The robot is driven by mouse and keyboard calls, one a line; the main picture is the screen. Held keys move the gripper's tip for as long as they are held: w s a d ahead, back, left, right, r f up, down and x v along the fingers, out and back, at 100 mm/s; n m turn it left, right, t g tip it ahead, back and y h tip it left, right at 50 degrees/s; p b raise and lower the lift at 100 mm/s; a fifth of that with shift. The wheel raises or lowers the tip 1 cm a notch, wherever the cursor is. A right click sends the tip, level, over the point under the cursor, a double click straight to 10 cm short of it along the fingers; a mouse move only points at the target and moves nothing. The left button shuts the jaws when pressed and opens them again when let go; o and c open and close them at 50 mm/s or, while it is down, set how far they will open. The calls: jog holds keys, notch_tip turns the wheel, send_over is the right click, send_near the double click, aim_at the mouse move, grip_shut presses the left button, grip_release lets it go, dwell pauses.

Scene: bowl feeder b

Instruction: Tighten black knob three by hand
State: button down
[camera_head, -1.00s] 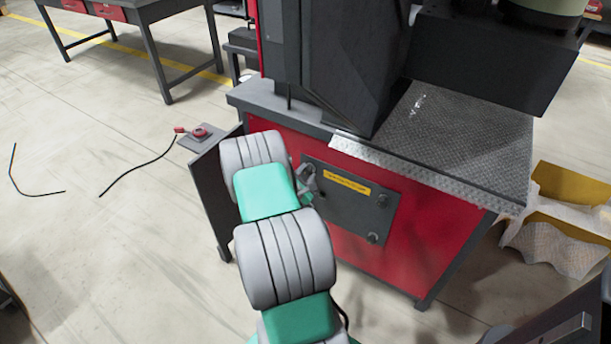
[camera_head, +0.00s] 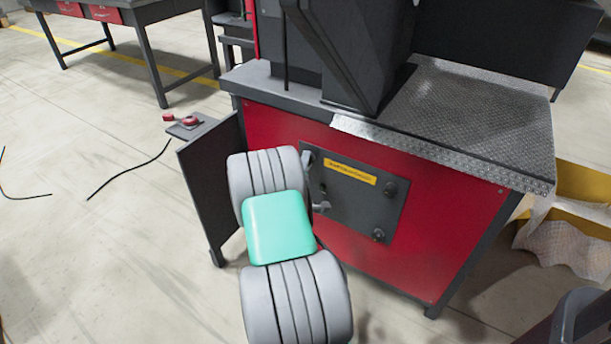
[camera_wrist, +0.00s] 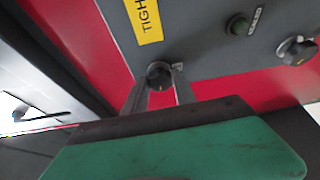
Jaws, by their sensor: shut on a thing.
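A dark grey panel (camera_head: 352,205) with a yellow label (camera_head: 351,173) is on the front of the red cabinet (camera_head: 440,215). In the wrist view, my gripper (camera_wrist: 159,82) has its two fingers on either side of a black knob (camera_wrist: 159,74) beside the yellow label (camera_wrist: 147,18) and is shut on it. Two dark knobs (camera_head: 390,188) (camera_head: 378,234) show on the panel's right side.
An open dark door (camera_head: 208,185) stands left of the panel, close to my arm. A small box with a red button (camera_head: 189,122) is on its top, with a cable on the floor. A yellow bin (camera_head: 585,180) stands at the right. The floor at left is mostly clear.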

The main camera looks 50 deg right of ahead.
jog(key=m+b, duration=0.2)
jog(key=b, duration=0.1)
jog(key=shift+f+h, duration=0.25)
jog(key=shift+h, duration=0.05)
jog(key=shift+r, duration=0.15)
jog(key=c, duration=1)
grip_release()
jog(key=b+v, duration=0.1)
jog(key=v, duration=0.7)
